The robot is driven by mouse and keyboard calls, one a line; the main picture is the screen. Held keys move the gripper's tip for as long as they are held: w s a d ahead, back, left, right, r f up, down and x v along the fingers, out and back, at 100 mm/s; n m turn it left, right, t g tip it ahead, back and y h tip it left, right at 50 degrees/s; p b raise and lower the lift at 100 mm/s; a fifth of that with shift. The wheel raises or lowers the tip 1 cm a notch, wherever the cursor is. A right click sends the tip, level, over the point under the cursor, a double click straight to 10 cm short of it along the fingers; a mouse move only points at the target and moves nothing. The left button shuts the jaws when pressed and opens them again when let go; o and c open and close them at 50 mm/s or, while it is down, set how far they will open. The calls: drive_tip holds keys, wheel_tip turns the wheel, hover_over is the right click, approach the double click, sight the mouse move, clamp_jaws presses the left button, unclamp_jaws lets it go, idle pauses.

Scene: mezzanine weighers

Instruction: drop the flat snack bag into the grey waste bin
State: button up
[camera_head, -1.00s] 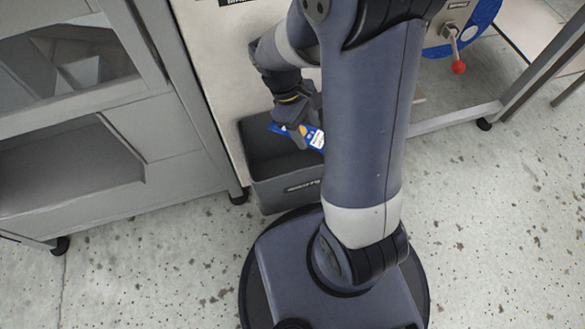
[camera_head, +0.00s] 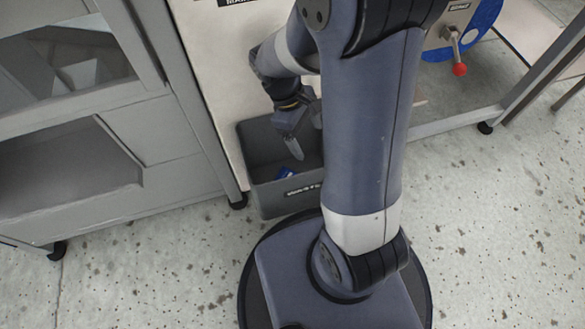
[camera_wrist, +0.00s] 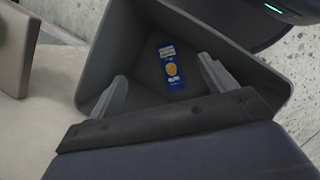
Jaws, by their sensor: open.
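The flat snack bag (camera_wrist: 172,68) is blue with a yellow spot and pale lettering. In the wrist view it lies inside the grey waste bin (camera_wrist: 121,46), apart from my fingers. In the head view a small blue part of the bag (camera_head: 285,173) shows low inside the bin (camera_head: 268,205); the rest is hidden by the bin's front wall and my arm. My gripper (camera_head: 305,150) is above the bin opening, pointing down. In the wrist view my gripper (camera_wrist: 162,88) has its two fingers wide apart with nothing between them.
A grey cabinet (camera_head: 160,125) with open compartments stands left of the bin. A pale panel stands behind the bin. A machine with a blue disc and red-knobbed lever (camera_head: 459,69) is at the upper right. Speckled floor (camera_head: 500,230) is clear at the right.

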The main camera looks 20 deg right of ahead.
wheel_tip(320, 180, up, 10)
drive_tip(key=p, duration=0.4)
drive_tip(key=shift+f, duration=0.1)
wheel_tip(320, 180, down, 10)
drive_tip(key=b, duration=0.4)
wheel_tip(320, 180, up, 6)
drive_tip(key=p, duration=0.5)
drive_tip(key=shift+f, duration=0.2)
